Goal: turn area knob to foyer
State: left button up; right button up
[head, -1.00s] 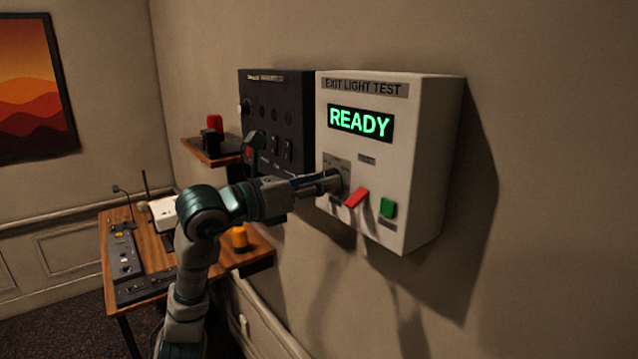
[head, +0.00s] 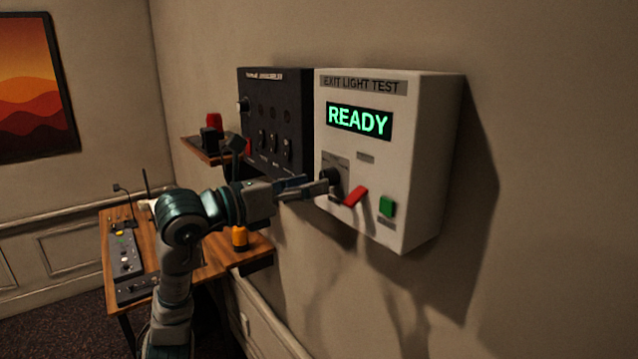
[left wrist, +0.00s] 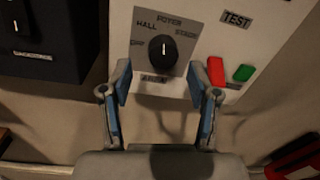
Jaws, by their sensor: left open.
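The black area knob (head: 330,176) sits on a grey plate at the left of the white EXIT LIGHT TEST box (head: 430,160). In the left wrist view the knob (left wrist: 162,51) shows whole, with labels OFF, HALL, FOYER and STAGE around it. Its white mark points up, toward FOYER. My left gripper (head: 316,184) is in front of the plate, just short of the knob. In the left wrist view the open fingers of my left gripper (left wrist: 161,82) are below the knob, apart from it, with nothing between them. My right gripper is out of view.
A red lever (head: 355,196) and a green button (head: 387,207) are right of the knob. The display (head: 360,122) reads READY. A black switch panel (head: 275,115) adjoins on the left. A wooden desk (head: 205,262) and small shelf (head: 205,157) stand further left.

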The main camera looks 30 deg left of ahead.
pick_arm(q)
jog(key=v, duration=0.9)
jog(key=shift+a, duration=0.2)
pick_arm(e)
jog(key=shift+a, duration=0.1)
pick_arm(q)
jog(key=shift+w+d+f, duration=0.1)
jog(key=shift+w+f, duration=0.05)
jog(key=s+a+f+m+t+b, duration=0.1)
jog(key=s+f+t+b, duration=0.3)
jog(key=f+b, duration=0.5)
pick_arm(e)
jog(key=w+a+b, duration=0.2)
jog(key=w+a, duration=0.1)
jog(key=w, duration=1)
pick_arm(q)
jog(key=s+r+p+x, duration=0.1)
jog(key=r+p+x, duration=0.2)
jog(key=p+x, duration=0.6)
jog(key=shift+d+x, duration=0.3)
jog(key=shift+x, duration=4)
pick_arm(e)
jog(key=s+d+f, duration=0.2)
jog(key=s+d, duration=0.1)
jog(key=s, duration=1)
